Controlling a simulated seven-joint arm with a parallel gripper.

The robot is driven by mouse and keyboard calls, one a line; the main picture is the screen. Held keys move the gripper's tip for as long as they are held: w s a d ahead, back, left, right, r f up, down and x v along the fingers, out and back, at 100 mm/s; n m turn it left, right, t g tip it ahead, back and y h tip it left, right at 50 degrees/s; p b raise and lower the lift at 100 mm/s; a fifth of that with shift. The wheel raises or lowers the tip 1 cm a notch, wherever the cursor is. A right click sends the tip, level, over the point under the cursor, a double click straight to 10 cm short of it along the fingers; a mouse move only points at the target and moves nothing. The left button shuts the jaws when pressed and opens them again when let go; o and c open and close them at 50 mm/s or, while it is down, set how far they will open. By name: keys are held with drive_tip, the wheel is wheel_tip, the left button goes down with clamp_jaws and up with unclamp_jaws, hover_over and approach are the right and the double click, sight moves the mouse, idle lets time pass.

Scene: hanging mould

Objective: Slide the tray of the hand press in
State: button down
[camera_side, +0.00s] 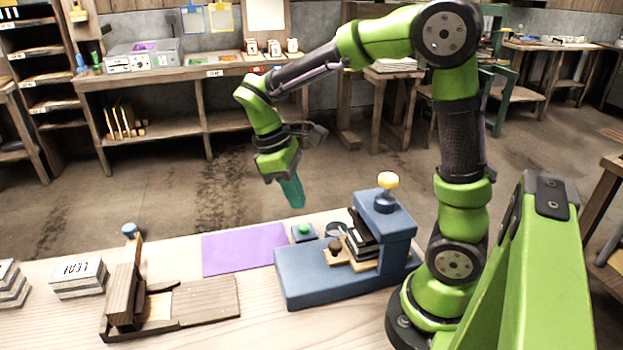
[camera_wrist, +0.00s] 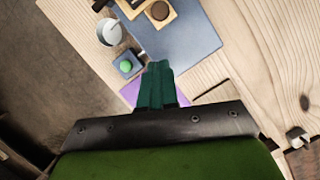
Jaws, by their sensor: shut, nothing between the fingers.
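The fingers also show in the wrist view (camera_wrist: 157,66), apart from the tray.
A small blue box with a green button (camera_side: 303,231) and a grey cup (camera_wrist: 110,32) stand beside the press. A purple mat (camera_side: 245,250) lies flat to its left. Further left are a wooden fixture (camera_side: 205,300) and grey labelled blocks (camera_side: 78,280).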

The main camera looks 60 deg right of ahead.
sight(335, 241)
drive_tip(key=x, duration=0.5)
drive_tip(key=w+a+x, duration=0.1)
drive_tip(key=x, duration=0.1)
drive_tip(key=shift+a+f, duration=0.1)
drive_tip(key=shift+f, duration=0.3)
drive_tip(key=shift+s+d+f, duration=0.1)
drive_tip(key=shift+s+d, duration=0.1)
drive_tip(key=shift+s, duration=0.4)
drive_tip(key=shift+s+d+f, duration=0.1)
drive_tip(key=shift+s+d, duration=0.1)
drive_tip(key=shift+s, duration=0.4)
drive_tip(key=shift+s+d+f, duration=0.1)
drive_tip(key=shift+s+d, duration=0.1)
drive_tip(key=shift+s, duration=0.5)
drive_tip(key=shift+s+d+f, duration=0.1)
drive_tip(key=shift+s+d, duration=0.7)
drive_tip(key=shift+s, duration=0.3)
drive_tip(key=shift+w, duration=0.1)
